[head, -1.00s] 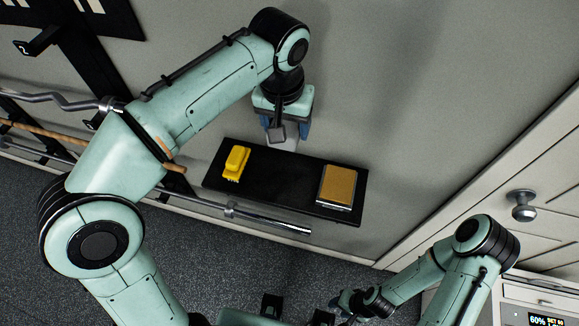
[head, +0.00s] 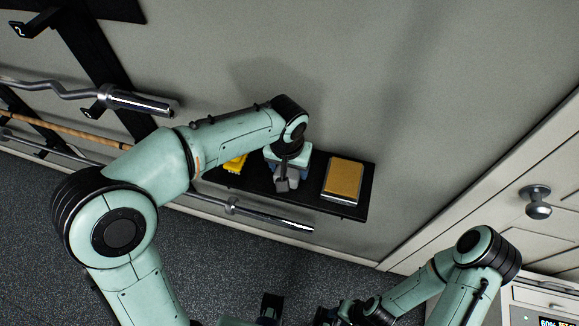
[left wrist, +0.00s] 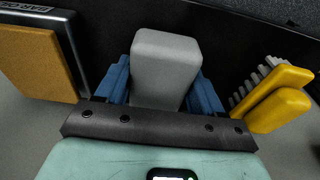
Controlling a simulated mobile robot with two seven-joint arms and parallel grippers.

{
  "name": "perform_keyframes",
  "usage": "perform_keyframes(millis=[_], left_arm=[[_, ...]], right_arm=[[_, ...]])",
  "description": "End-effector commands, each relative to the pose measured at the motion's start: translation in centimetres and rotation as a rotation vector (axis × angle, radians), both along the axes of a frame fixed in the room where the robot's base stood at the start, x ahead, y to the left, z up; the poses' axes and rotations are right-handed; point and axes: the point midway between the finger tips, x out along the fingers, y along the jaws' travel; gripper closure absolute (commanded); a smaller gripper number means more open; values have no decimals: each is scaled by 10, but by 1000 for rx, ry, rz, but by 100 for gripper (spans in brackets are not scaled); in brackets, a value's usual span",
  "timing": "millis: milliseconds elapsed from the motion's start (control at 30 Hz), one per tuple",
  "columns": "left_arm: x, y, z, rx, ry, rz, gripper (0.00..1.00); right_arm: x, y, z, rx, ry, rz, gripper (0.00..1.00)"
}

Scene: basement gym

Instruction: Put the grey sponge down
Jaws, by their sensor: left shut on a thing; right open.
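The grey sponge (left wrist: 165,65) is a light grey block held between the blue fingers of my left gripper (left wrist: 165,85) in the left wrist view. In the head view my left gripper (head: 287,180) is over the middle of the black wall shelf (head: 310,191), between the yellow brush and the tan-topped block. There the arm and gripper mostly cover the sponge. I cannot tell whether the sponge touches the shelf. My right gripper (head: 342,310) is low in the head view, away from the shelf and partly hidden; its jaws are open.
The yellow brush (left wrist: 275,97) lies on the shelf on one side, partly covered by my arm in the head view (head: 236,163). The tan-topped block (head: 344,178) lies on the other side. Metal bars (head: 140,102) on a wall rack are at left.

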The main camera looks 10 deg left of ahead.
Motion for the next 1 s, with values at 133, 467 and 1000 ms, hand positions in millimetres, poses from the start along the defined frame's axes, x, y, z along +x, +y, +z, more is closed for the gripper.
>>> perform_keyframes(millis=[133,467,1000], left_arm=[[0,0,-3,0,-1,0,57],[0,0,-6,0,-1,1,19],[0,-1,0,-1,-2,-1,7]], right_arm=[[0,0,0,0,0,0,57],[-1,0,-3,0,1,0,57],[0,0,1,0,0,0,57]])
